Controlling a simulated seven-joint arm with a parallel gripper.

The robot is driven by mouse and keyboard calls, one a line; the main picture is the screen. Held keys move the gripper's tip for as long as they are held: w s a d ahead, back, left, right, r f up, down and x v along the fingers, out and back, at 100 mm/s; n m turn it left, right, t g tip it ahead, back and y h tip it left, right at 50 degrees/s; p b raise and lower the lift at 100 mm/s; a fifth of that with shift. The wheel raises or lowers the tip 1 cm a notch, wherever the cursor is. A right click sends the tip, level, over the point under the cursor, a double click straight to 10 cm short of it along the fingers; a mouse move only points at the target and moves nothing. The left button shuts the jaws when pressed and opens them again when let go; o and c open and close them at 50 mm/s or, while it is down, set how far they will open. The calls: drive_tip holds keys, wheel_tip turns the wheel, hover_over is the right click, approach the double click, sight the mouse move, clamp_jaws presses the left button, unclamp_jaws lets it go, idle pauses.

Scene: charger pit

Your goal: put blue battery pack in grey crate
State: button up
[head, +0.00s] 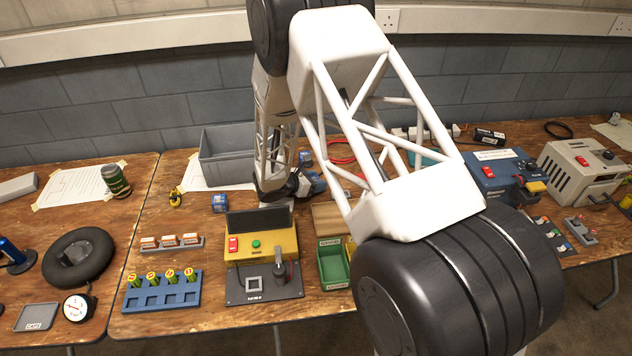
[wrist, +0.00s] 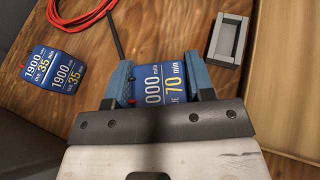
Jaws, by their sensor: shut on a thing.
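My gripper (wrist: 165,88) is shut on a blue battery pack (wrist: 165,82) whose label shows "70 min". It is low over the wooden table; I cannot tell whether the pack touches the wood. In the head view my gripper (head: 308,187) is to the right of the grey crate and partly hidden by my own arm. The grey crate (head: 222,140) stands open at the back, against the wall; its inside is mostly hidden. A second blue pack (wrist: 53,68), marked "1900" and "35 min", lies beside the held one.
A yellow charger (head: 265,245) with a raised back stands in front of my gripper. A wooden block (wrist: 288,80) and a small grey holder (wrist: 229,40) are close by. A red cable (wrist: 78,14) lies beyond. A paper sheet (head: 193,178) is partly under the crate.

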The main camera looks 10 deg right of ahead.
drive_tip(key=shift+f, duration=0.1)
drive_tip(key=o, duration=1.1)
drive_tip(key=shift+c, duration=0.2)
drive_tip(key=v, duration=1.2)
